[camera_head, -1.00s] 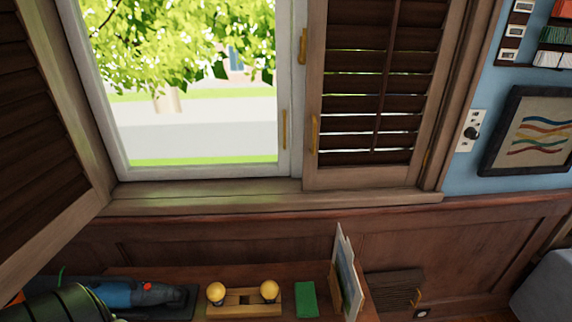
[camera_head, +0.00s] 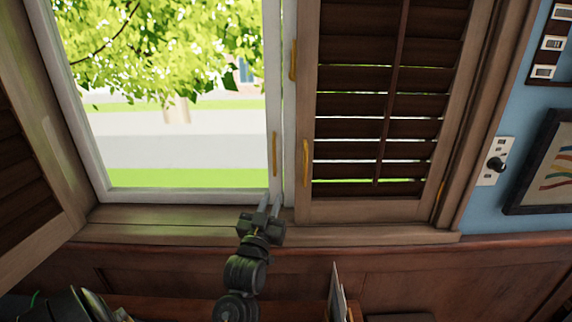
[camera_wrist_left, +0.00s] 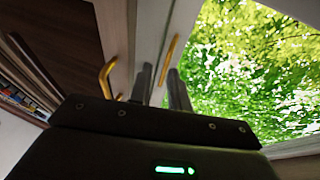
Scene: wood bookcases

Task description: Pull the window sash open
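The white window sash (camera_head: 268,110) stands at the left of the window opening in the head view, with greenery behind its glass. Its brass handle (camera_head: 275,153) is upright on the sash's right stile. My left gripper (camera_head: 269,202) is just below that handle, at the sill. Its two fingers point up and are apart, with nothing between them. In the left wrist view, the brass sash handle (camera_wrist_left: 171,50) shows just beyond the open fingers (camera_wrist_left: 161,82), apart from them. My right gripper is not in view.
A louvred shutter (camera_head: 380,108) with a brass pull (camera_head: 306,163) stands right of the sash; another open shutter (camera_head: 35,175) is at the left. The wooden sill (camera_head: 160,217) runs below. A light switch (camera_head: 494,163) and picture are on the right wall.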

